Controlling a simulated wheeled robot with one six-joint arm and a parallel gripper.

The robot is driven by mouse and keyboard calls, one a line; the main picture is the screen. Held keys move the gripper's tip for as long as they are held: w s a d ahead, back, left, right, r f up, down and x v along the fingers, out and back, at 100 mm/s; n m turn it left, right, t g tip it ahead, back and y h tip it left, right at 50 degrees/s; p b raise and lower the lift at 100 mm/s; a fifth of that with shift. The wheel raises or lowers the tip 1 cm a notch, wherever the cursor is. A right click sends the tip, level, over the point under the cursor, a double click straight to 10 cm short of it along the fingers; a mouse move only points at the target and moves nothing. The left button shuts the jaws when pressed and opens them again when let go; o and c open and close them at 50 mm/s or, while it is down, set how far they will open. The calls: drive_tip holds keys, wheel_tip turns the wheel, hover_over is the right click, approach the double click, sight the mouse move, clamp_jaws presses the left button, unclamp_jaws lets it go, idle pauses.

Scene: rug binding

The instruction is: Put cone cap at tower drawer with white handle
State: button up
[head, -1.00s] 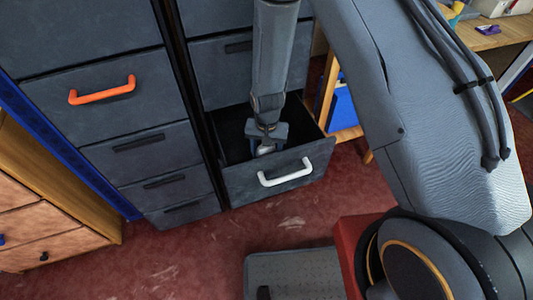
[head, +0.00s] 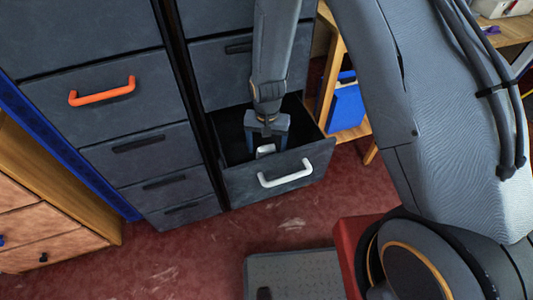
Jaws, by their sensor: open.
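The tower drawer with the white handle (head: 285,174) is pulled open at the bottom of the right-hand grey tower. My gripper (head: 266,150) points down at the open drawer, its two fingers apart. A small pale object (head: 265,151), probably the cone cap, shows between or just below the fingers, inside the drawer's outline. It does not look clamped. Whether it rests on the drawer floor cannot be told, as the drawer's front wall and my gripper hide part of the inside.
A closed drawer with an orange handle (head: 102,91) is in the left tower. A wooden cabinet (head: 45,215) stands at the lower left. A blue bin (head: 346,106) sits on a wooden shelf to the right. Red floor (head: 180,255) lies clear in front of the drawers.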

wheel_tip(320, 180, up, 8)
drive_tip(key=shift+f, duration=0.1)
drive_tip(key=shift+d+r, duration=0.2)
drive_tip(key=shift+r, duration=0.1)
drive_tip(key=s+d+r+n, duration=0.1)
drive_tip(key=s+d+r, duration=1.5)
drive_tip(key=d+r, duration=0.1)
drive_tip(key=shift+d+r+n, duration=0.2)
drive_tip(key=shift+r+n, duration=0.2)
drive_tip(key=shift+r, duration=0.35)
drive_tip(key=a, duration=0.1)
drive_tip(key=a+r+p, duration=0.1)
drive_tip(key=n+p, duration=0.1)
drive_tip(key=shift+s+a+r, duration=0.1)
drive_tip(key=shift+a+r, duration=0.15)
drive_tip(key=shift+a, duration=0.15)
